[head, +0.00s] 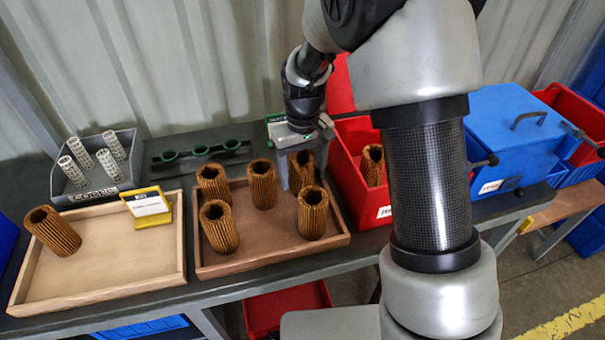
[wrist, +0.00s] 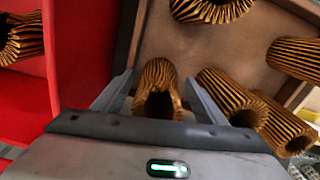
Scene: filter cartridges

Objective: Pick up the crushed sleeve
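Several brown pleated sleeves stand in the brown wooden tray (head: 275,255). One sleeve (head: 301,172) at its back right is between the fingers of my gripper (head: 292,172). In the wrist view this sleeve (wrist: 157,88) sits between the two fingers of my gripper (wrist: 160,95), with a narrow gap visible on each side, so the fingers look open around it.
A red bin (head: 344,160) holding a pleated sleeve (head: 372,165) is close on the right. A light wooden tray (head: 100,290) with one sleeve (head: 53,231) and a yellow-framed sign (head: 147,207) is at left. A grey bin (head: 128,160) holds white cylinders. A blue box (head: 515,130) stands right.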

